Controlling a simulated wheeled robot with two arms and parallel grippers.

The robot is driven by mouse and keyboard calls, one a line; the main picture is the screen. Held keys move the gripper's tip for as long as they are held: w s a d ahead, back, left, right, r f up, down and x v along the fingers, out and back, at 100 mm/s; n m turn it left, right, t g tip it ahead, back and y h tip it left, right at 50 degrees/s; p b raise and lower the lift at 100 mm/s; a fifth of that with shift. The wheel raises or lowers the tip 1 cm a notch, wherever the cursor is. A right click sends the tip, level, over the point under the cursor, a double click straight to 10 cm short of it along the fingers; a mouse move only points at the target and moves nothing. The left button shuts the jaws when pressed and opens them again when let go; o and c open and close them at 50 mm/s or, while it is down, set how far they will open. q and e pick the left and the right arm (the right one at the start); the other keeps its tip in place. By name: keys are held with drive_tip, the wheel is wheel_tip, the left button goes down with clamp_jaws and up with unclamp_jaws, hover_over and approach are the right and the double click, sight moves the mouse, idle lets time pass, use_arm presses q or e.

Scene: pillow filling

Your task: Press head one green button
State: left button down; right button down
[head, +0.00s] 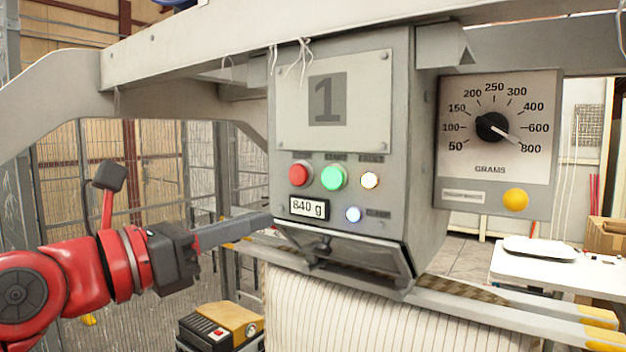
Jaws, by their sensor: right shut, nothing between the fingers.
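The head one box (398,120) carries a plate marked "1" (335,100). Its round green button (334,177) is lit and uncovered, between a red button (299,174) and a small white-yellow light (370,180). A display (309,208) below reads 840 g.
A grams dial (492,127) with a yellow-orange button (515,200) is at right. A striped pillow cover (335,310) hangs under the box. Metal rails (500,305) run below, and a beam (190,40) crosses above.

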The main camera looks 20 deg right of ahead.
drive_tip(key=r, duration=0.1)
drive_tip(key=a+t, duration=0.1)
drive_tip(key=r, duration=0.1)
drive_tip(key=shift+s+a+r+y, duration=0.3)
drive_tip(key=shift+a+y, duration=0.05)
drive_tip(key=shift+y, duration=0.05)
drive_tip(key=p, duration=0.7)
approach(328, 180)
drive_tip(key=x, duration=0.5)
drive_tip(key=shift+d+r, duration=0.2)
drive_tip(key=shift+r, duration=0.05)
drive_tip(key=shift+p+x, duration=0.35)
drive_tip(key=shift+x, duration=0.45)
drive_tip(key=shift+f, duration=0.2)
